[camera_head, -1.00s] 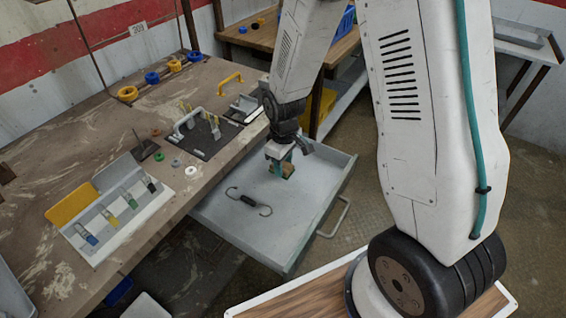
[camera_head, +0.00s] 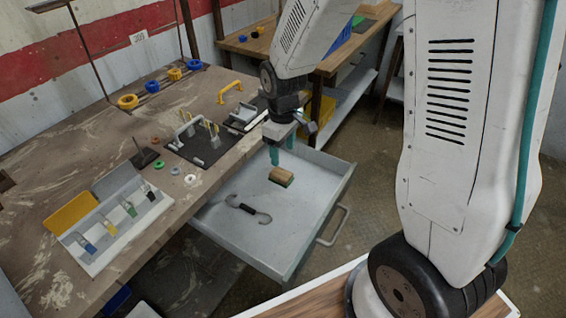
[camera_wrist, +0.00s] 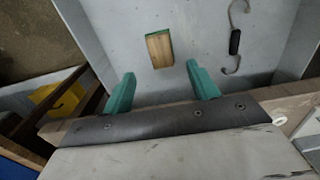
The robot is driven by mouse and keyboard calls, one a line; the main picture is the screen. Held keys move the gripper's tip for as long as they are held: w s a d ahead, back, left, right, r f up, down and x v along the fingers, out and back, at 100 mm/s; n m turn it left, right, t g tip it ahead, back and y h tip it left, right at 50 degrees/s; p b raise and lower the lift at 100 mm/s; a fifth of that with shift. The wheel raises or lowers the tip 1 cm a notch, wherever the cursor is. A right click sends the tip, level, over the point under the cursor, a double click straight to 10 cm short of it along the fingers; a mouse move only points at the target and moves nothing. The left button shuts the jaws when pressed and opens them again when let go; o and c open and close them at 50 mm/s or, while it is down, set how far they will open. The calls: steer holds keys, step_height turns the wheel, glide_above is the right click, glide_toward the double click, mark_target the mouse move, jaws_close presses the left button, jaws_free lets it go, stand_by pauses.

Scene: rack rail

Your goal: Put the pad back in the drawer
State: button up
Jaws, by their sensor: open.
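The pad (camera_head: 281,176) is a small wooden block with a dark green underside. It lies inside the open grey drawer (camera_head: 262,239), toward its back right part, and also shows in the wrist view (camera_wrist: 159,48). My gripper (camera_head: 281,157) has two teal fingers and is open and empty. It hangs above the drawer, just behind and above the pad, apart from it. In the wrist view the fingers (camera_wrist: 162,83) are spread wide, with the pad beyond them and between their lines.
A black-handled double hook (camera_head: 247,209) lies in the drawer left of the pad. The drawer is pulled out, its handle (camera_head: 333,226) at the right. The workbench (camera_head: 60,165) carries a tray of coloured clips (camera_head: 108,222) and a dark rack board (camera_head: 203,146). The drawer's front is clear.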

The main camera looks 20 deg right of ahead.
steer(key=s+d+r+m, duration=0.1)
steer(key=s+r+m, duration=0.1)
steer(key=s+r, duration=0.45)
steer(key=s+d+r+m, duration=0.1)
steer(key=s+r, duration=0.3)
steer(key=r, duration=0.5)
steer(key=s+r+m+t, duration=0.1)
steer(key=s+r+m, duration=0.2)
steer(key=s, duration=1)
steer(key=shift+s+d+r+m, duration=0.15)
steer(key=shift+d+r+m, duration=0.3)
steer(key=shift+r, duration=0.8)
